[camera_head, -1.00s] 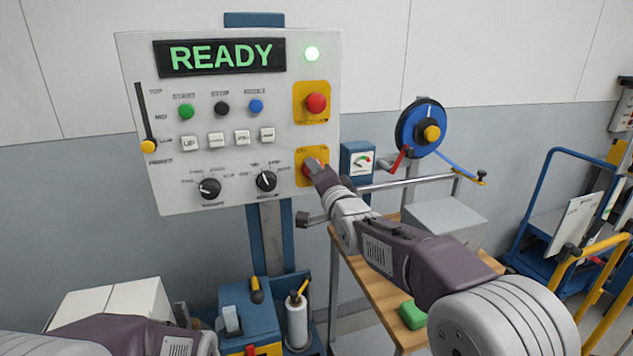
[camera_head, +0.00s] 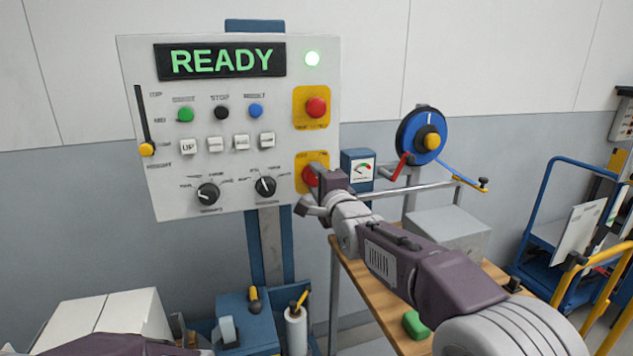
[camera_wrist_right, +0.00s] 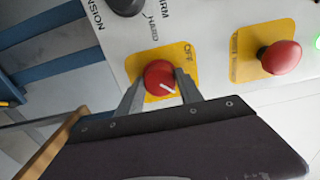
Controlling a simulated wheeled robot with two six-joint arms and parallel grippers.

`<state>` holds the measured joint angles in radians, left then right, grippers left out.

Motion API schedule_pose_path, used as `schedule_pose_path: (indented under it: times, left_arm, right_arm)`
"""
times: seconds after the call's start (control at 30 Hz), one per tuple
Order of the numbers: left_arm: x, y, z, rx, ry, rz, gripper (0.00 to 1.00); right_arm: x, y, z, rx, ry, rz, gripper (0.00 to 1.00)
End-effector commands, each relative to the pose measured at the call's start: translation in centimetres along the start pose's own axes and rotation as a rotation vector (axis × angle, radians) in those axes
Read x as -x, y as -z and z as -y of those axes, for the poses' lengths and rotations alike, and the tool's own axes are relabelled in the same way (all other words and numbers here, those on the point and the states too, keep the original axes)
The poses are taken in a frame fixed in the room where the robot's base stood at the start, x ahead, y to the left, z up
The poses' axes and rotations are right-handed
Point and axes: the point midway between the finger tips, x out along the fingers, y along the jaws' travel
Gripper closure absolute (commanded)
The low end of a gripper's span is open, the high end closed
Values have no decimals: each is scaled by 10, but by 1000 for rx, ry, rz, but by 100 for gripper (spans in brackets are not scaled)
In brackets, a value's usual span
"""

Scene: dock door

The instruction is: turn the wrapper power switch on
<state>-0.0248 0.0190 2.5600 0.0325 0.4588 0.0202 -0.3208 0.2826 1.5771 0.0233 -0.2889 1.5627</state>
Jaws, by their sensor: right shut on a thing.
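The power switch is a red round knob (camera_wrist_right: 159,77) on a yellow plate (camera_wrist_right: 184,53) in the right wrist view. OFF is printed on the plate beside it, and a white pointer line on the knob slants toward the lower right of that view, away from the OFF print. My right gripper (camera_wrist_right: 158,87) is shut on the knob, one finger on each side. In the head view the knob (camera_head: 309,176) sits low on the right of the grey panel (camera_head: 225,140), partly hidden by my right gripper (camera_head: 318,181).
A red mushroom button (camera_head: 316,106) on its own yellow plate is above the switch. The display (camera_head: 221,60) reads READY and a green lamp (camera_head: 312,58) is lit. A gauge box (camera_head: 357,172) and a horizontal bar (camera_head: 420,188) are close right of my gripper.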

Motion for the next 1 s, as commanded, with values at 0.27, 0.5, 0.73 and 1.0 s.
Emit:
schedule_pose_path:
  times: [0.27,0.5,0.73,1.0]
  left_arm:
    - [0,0,0,0,0,0,64]
    - [0,0,0,0,0,0,64]
    - [-2,0,0,0,0,0,64]
    - [-12,-1,0,0,0,0,64]
  right_arm:
    - [0,0,2,-3,4,-1,98]
    - [0,0,1,-2,2,0,35]
    - [4,0,0,-1,1,0,35]
    - [55,0,0,-1,4,0,35]
